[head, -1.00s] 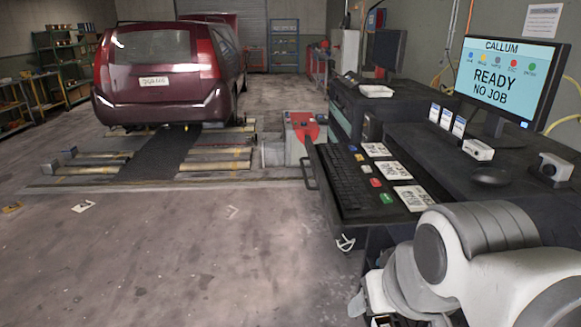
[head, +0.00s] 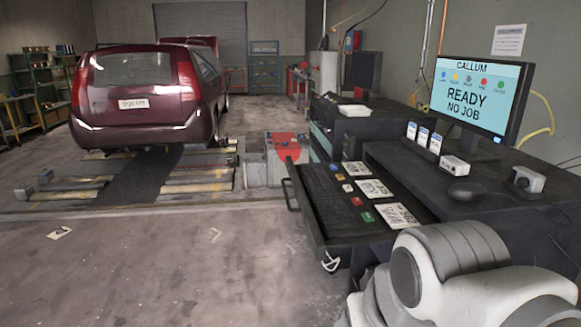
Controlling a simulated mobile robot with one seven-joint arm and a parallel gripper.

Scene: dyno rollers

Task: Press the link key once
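A column of small coloured keys runs along the right side of the black keyboard (head: 327,196) in the pulled-out drawer. From far to near they are a blue key (head: 334,167), a yellow key (head: 340,177), a pale key (head: 347,188), a red key (head: 357,201) and a green key (head: 367,217). The monitor (head: 475,101) reads "CALLUM", "READY" and "NO JOB", above which is a row of coloured dots. The labels under the dots are too small to read surely, so I cannot tell which key is link. My gripper is out of view; only my arm shows at bottom right.
White printed cards (head: 376,188) lie right of the keys. A dark mouse (head: 466,193), small white boxes (head: 455,167) and upright cards (head: 423,138) stand on the desk. The drawer has a front handle (head: 290,183). A dark red car (head: 150,95) stands on rollers.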

